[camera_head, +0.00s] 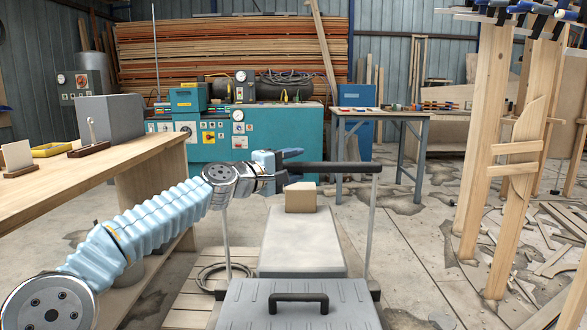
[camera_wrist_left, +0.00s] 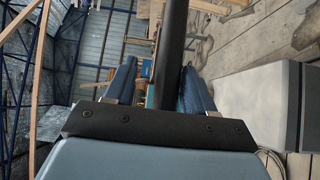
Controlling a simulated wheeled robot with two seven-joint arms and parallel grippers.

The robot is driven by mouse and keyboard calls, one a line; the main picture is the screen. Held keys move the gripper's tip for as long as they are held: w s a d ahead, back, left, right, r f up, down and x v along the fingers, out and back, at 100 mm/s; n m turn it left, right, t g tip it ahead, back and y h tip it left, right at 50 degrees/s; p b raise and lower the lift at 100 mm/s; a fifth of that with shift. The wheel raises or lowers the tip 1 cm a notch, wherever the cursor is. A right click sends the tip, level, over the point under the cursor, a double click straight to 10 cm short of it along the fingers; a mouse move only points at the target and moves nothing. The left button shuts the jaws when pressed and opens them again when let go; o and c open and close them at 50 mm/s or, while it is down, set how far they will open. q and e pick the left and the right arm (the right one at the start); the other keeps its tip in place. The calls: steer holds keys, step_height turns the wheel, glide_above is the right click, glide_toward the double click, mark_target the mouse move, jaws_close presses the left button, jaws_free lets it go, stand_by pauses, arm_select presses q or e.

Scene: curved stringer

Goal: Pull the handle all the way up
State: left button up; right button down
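A black horizontal handle bar (camera_head: 340,168) sits on two thin grey upright posts (camera_head: 372,225). The posts come down beside a grey ribbed case (camera_head: 240,310). My left gripper (camera_head: 284,166) is at the left part of the bar. In the left wrist view the bar (camera_wrist_left: 172,45) runs between the two blue fingers of the left gripper (camera_wrist_left: 160,85). The left finger there stands clear of the bar. The right finger looks close to it; I cannot tell whether it touches. The left post top is hidden behind my left arm. My right gripper is not in view.
The case also has a small black grip (camera_head: 299,297) on top. Behind it lie a pale grey slab (camera_head: 303,245) and a tan block (camera_head: 300,198). A wooden workbench (camera_head: 100,180) stands at left, and wooden stringers (camera_head: 510,210) stand at right.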

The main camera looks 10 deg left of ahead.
arm_select(q)
steer(key=shift+f, duration=0.15)
steer(key=shift+s+a+f, duration=0.1)
steer(key=shift+s+a, duration=0.05)
steer(key=b+v, duration=0.8)
steer(key=v, duration=0.5)
steer(key=shift+s, duration=0.1)
